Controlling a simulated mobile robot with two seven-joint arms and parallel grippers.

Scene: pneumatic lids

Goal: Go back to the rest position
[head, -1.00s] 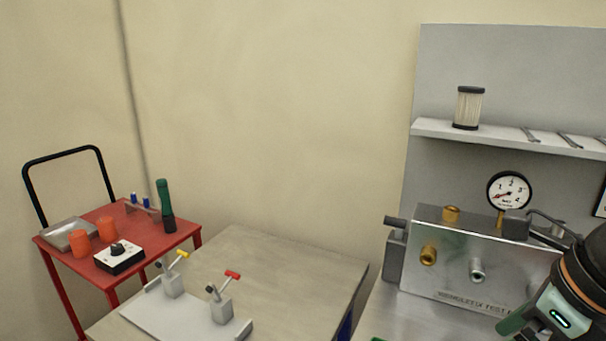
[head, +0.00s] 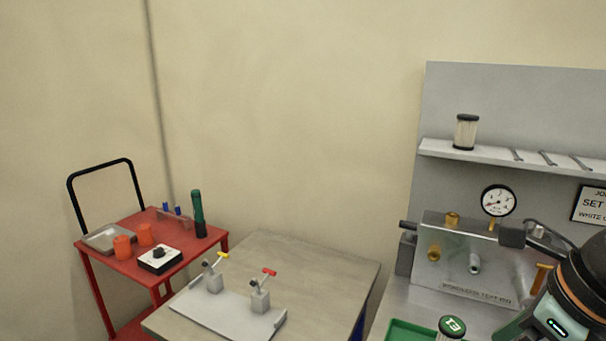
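Part of my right arm (head: 556,318) shows at the lower right edge, in front of the metal test block (head: 455,276). Neither gripper's fingers can be seen in the head view. A grey plate (head: 222,318) with two small valves stands on the middle table. One valve has a yellow handle (head: 222,255) and the other a red handle (head: 269,272). A pressure gauge (head: 498,201) sits on top of the test block. A green tray (head: 405,331) and a round green-topped part marked 13 (head: 452,326) show at the bottom edge.
A red cart (head: 128,262) at the left holds orange cups (head: 123,247), a black-and-white knob box (head: 160,258) and a green flashlight (head: 198,214). A shelf (head: 485,154) at the right holds a filter (head: 466,131) and several wrenches. The wooden tabletop's (head: 312,264) back part is clear.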

